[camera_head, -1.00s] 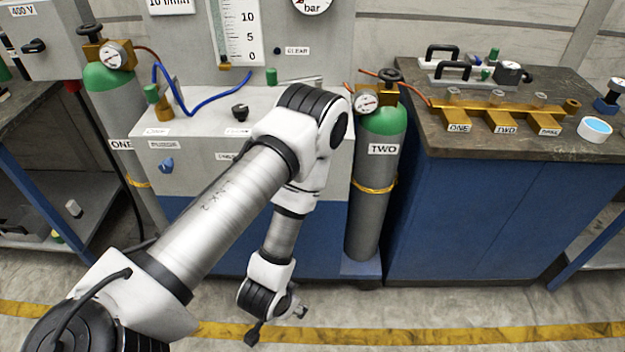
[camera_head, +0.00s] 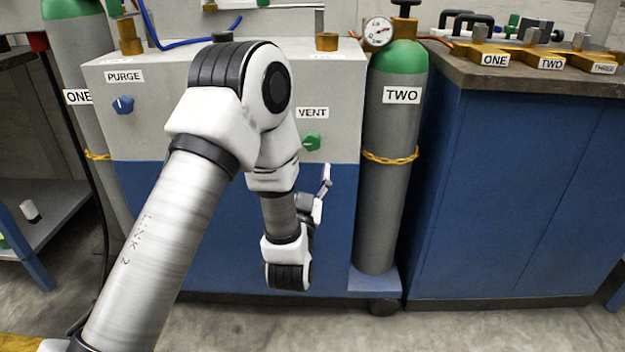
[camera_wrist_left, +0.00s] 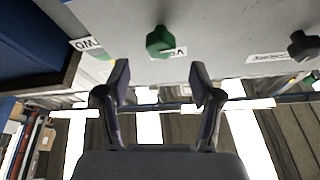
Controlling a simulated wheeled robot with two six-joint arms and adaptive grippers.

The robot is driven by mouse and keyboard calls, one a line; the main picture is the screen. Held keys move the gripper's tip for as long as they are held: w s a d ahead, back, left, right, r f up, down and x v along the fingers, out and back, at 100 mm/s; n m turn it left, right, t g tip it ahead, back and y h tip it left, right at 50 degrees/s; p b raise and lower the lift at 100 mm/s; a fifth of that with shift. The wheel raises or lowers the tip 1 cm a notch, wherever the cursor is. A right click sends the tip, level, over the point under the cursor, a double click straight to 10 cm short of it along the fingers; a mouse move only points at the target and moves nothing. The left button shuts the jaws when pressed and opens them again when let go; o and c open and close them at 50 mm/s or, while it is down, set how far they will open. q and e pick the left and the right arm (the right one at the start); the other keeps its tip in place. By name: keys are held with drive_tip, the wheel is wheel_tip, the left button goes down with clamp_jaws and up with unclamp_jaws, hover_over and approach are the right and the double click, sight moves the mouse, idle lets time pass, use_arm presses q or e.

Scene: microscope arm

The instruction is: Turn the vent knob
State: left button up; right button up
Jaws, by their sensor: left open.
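The vent knob (camera_head: 312,141) is a small green knob on the grey front panel, just under the white VENT label (camera_head: 312,113). My left gripper (camera_head: 325,178) is below the knob and a little right of it in the head view, apart from it. In the left wrist view the green vent knob (camera_wrist_left: 160,41) sits beyond the gap between the fingertips. There my left gripper (camera_wrist_left: 160,78) is open, with nothing between its fingers. The VENT label is partly hidden by the knob in that view. My right gripper is not in view.
Gas cylinder TWO (camera_head: 388,210) stands close to the right of the panel. A blue bench (camera_head: 510,190) is further right. A dark knob (camera_wrist_left: 304,45) shows at the right of the wrist view.

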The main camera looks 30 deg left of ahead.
sight(312, 144)
use_arm(q)
drive_tip(key=b+x, duration=0.1)
drive_tip(key=x, duration=0.6)
drive_tip(key=shift+w+a+r, duration=0.2)
drive_tip(key=shift+w, duration=0.1)
drive_tip(key=c, duration=1.1)
